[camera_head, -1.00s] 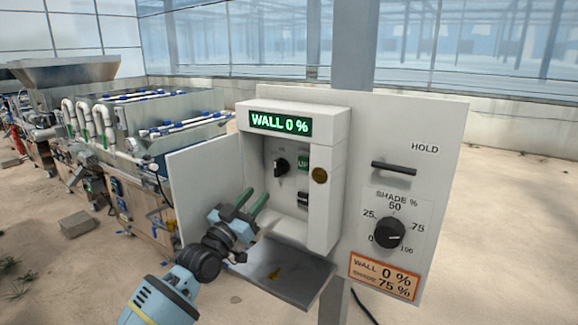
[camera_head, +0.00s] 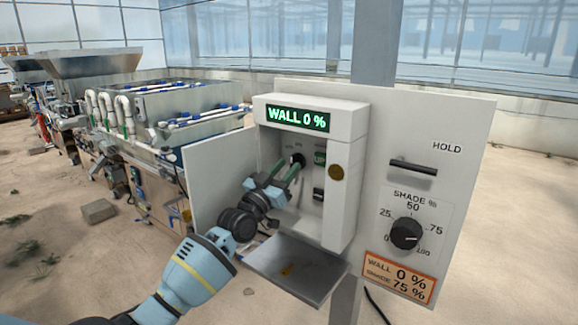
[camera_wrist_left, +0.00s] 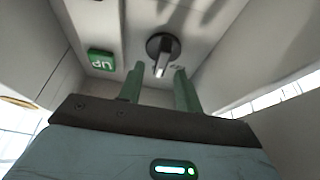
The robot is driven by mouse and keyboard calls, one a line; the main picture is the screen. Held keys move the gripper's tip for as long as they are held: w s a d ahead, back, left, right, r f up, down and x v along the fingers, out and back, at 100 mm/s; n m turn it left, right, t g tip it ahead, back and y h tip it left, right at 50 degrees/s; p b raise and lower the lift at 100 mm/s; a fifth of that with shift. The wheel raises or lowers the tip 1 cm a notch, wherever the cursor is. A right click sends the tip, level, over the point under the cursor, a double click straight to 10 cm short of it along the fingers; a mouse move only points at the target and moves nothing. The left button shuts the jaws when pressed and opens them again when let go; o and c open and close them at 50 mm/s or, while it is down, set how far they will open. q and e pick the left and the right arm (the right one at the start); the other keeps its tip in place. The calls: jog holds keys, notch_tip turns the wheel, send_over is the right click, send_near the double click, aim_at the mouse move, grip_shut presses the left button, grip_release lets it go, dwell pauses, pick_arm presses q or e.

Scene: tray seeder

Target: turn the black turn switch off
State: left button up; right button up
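The black turn switch (camera_head: 298,160) is on the back wall inside the open white control box (camera_head: 349,128). In the left wrist view the switch (camera_wrist_left: 163,48) is a round black knob with a raised grip bar, just beyond my fingertips. My left gripper (camera_head: 284,172) reaches into the box from the left, its green fingers pointing at the switch. In the left wrist view the fingers (camera_wrist_left: 158,76) are apart, with the knob's bar between their tips in the picture. I cannot tell whether they touch it. My right gripper is not in view.
A green UP button (camera_head: 320,157) sits right of the switch. The box door (camera_head: 205,170) stands open left, and a grey flap (camera_head: 298,268) hangs below. A shade dial (camera_head: 406,233) and HOLD handle (camera_head: 413,167) are on the panel. The display (camera_head: 298,118) reads WALL 0 %.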

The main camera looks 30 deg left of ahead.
pick_arm(q)
jog(key=shift+x, duration=0.9)
grip_shut()
jog(key=shift+n, duration=0.3)
jog(key=shift+n+y+p, duration=0.35)
jog(key=shift+n+y, duration=0.25)
jog(key=shift+n, duration=0.6)
jog(key=n+y, duration=0.1)
jog(key=n, duration=0.1)
jog(key=n+y, duration=0.1)
jog(key=n, duration=0.2)
jog(key=shift+f+g+y, duration=0.1)
jog(key=shift+g+y, duration=0.2)
jog(key=shift+g, duration=0.1)
jog(key=n+g+y, duration=0.1)
jog(key=n, duration=0.3)
jog(key=n+g+y, duration=0.1)
jog(key=n+y, duration=0.1)
jog(key=n, duration=0.2)
jog(key=shift+a+n, duration=0.1)
jog(key=shift+n, duration=0.2)
